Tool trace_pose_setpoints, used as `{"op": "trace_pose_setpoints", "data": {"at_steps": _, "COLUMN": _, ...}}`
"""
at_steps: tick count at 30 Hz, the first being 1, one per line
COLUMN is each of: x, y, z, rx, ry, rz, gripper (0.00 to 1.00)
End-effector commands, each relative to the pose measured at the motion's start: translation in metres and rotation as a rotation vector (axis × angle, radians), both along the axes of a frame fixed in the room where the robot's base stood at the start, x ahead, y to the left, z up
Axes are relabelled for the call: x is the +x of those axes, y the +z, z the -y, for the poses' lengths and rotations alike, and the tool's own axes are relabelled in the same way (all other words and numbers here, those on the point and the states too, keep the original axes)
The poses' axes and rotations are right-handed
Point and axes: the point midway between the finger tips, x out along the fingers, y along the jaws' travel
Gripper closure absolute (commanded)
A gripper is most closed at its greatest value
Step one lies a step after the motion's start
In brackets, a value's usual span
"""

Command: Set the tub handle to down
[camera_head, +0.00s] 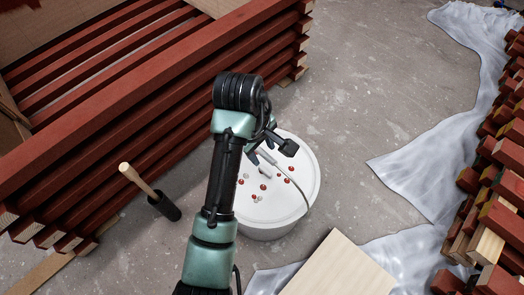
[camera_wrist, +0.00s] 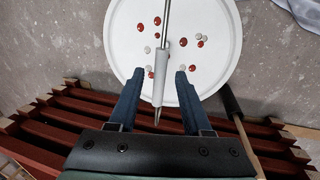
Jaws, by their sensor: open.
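The white round tub (camera_head: 268,232) stands on the floor, its lid dotted with red and pale grey spots. Its lid also fills the upper middle of the wrist view (camera_wrist: 215,75). The tub handle is a thin wire with a pale grey grip (camera_head: 266,171), which appears raised over the lid. The grip (camera_wrist: 159,78) lies between my fingers in the wrist view. My gripper (camera_wrist: 160,73) is open, one finger on each side of the grip with gaps showing. My gripper (camera_head: 264,156) partly hides the grip in the head view.
A wood-handled tool with a black head (camera_head: 163,205) stands left of the tub. Red battens (camera_head: 130,115) are stacked at left, more battens (camera_head: 497,190) at right. A crumpled pale sheet (camera_head: 430,165) and a wooden board (camera_head: 338,268) lie nearby. Floor behind the tub is clear.

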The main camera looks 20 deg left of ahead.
Motion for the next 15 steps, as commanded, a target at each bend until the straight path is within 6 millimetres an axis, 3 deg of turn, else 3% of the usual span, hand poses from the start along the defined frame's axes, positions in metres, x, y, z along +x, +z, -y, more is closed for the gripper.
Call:
{"op": "trace_pose_setpoints", "data": {"at_steps": 7, "x": 0.0002, "y": -0.0002, "z": -0.0001, "rx": 0.0, "ry": 0.0, "rz": 0.001, "gripper": 0.51}}
{"op": "trace_pose_setpoints", "data": {"at_steps": 15, "x": 0.0001, "y": -0.0002, "z": -0.0002, "rx": 0.0, "ry": 0.0, "rz": 0.0, "gripper": 0.98}}
